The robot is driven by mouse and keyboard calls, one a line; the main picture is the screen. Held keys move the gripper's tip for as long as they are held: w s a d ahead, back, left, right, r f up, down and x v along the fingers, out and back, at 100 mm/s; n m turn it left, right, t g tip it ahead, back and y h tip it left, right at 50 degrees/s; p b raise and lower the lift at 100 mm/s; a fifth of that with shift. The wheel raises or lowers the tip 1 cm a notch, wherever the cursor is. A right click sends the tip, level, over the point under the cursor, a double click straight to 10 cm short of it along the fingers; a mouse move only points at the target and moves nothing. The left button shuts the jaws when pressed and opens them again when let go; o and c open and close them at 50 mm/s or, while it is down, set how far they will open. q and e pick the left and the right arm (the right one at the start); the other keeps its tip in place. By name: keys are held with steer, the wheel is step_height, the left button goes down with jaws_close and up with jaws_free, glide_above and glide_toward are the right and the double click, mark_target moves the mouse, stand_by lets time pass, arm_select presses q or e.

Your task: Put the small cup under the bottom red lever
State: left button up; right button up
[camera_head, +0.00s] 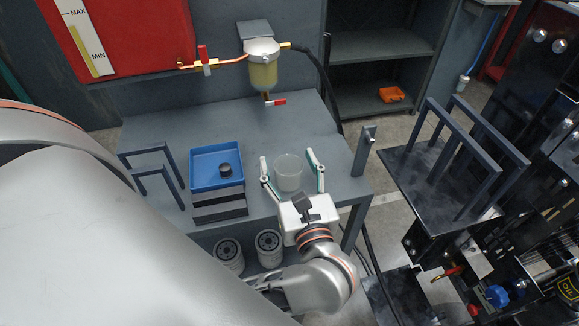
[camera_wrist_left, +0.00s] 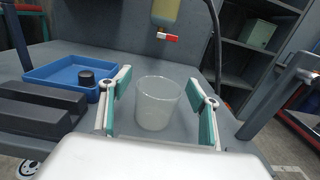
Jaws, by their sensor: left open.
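The small cup (camera_head: 288,172) is translucent white and stands upright on the grey table. My left gripper (camera_head: 290,168) is open, with one finger on each side of the cup. In the left wrist view the cup (camera_wrist_left: 157,102) sits between the two green-padded fingers (camera_wrist_left: 160,95), with visible gaps. The bottom red lever (camera_head: 277,102) is on the underside of a yellowish filter bowl (camera_head: 263,72), farther back above the table. The lever also shows in the left wrist view (camera_wrist_left: 168,37). The table area below it is bare. My right gripper is not in view.
A blue tray (camera_head: 205,185) with a black cap (camera_head: 226,170) is left of the cup. Another red lever (camera_head: 204,55) is on the copper pipe by the red tank (camera_head: 150,30). A grey post (camera_head: 364,150) stands at the table's right edge. Table between cup and filter is clear.

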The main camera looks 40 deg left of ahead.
arm_select(q)
steer(key=shift+s+d, duration=0.1)
steer(key=shift+s, duration=0.05)
steer(key=shift+c, duration=0.8)
steer(key=c, duration=1)
steer(key=shift+o, duration=0.2)
steer(key=shift+r, duration=0.1)
